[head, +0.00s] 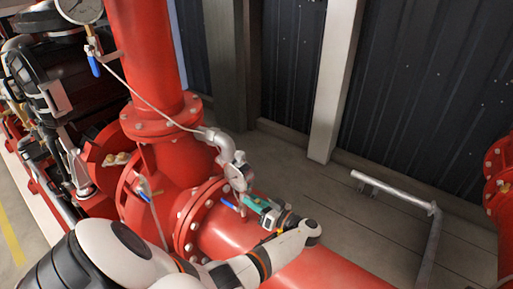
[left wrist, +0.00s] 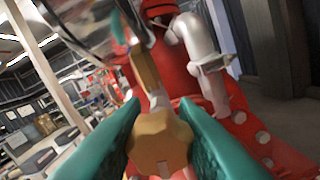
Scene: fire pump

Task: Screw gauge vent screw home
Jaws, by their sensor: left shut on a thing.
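My left gripper (head: 250,202) is at the small gauge (head: 236,177) on the grey pipe fitting of the red pump. In the left wrist view its two teal fingers (left wrist: 160,110) are shut on a brass vent screw (left wrist: 160,148), one finger on each side of its faceted, slotted head. A brass stem (left wrist: 144,65) runs from the screw up toward a shiny round body at the top left. In the head view the screw is too small or hidden to make out. How deep its thread sits cannot be told. My right gripper is not in view.
The grey elbow pipe (head: 217,140) and the large red pipe (head: 310,262) with its bolted flange are close to my left gripper. A larger gauge (head: 80,8) is at the upper left. A grey pipe rail (head: 392,190) stands right, with clear floor between.

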